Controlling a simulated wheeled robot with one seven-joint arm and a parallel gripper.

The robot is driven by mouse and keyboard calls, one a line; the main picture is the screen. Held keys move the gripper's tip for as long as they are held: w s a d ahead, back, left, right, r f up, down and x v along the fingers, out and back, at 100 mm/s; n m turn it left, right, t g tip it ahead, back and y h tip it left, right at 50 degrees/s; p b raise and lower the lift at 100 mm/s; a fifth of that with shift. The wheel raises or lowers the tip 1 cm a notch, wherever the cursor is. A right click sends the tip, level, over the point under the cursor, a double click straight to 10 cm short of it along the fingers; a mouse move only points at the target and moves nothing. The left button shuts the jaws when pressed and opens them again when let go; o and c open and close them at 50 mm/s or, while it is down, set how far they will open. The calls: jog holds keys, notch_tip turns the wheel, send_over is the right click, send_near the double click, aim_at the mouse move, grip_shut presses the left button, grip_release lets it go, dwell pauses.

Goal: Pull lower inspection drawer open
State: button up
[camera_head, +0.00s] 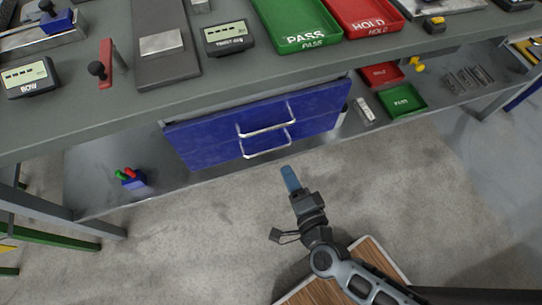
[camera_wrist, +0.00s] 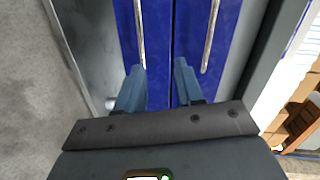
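The lower inspection drawer (camera_head: 205,154) is a blue front under the table with a silver bar handle (camera_head: 267,152). The upper blue drawer (camera_head: 205,130) sits directly above it with a matching handle (camera_head: 267,130). Both fronts look flush and closed. My gripper (camera_head: 289,175) is in front of the drawers, below and slightly right of the lower handle in the head view. In the wrist view, my gripper (camera_wrist: 159,75) is open and empty, its blue fingers on either side of the seam between the fronts. The left handle (camera_wrist: 141,40) ends near the left fingertip; contact cannot be told.
Above, the grey table (camera_head: 205,80) holds a green PASS tray (camera_head: 300,42), a red HOLD tray and gauges. A lower shelf (camera_head: 95,180) carries a small blue holder (camera_head: 131,181) and small trays (camera_head: 402,101). The floor before the drawers is clear.

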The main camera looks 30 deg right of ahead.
jog(key=w+d+f+m, duration=0.1)
jog(key=w+f, duration=0.4)
jog(key=w, duration=0.6)
jog(key=shift+d+f+m+g+h+b, duration=0.15)
jog(key=shift+d+m+g+h+b, duration=0.2)
jog(key=shift+m, duration=0.35)
jog(key=shift+a, duration=0.1)
grip_shut()
jog(key=shift+s, duration=0.1)
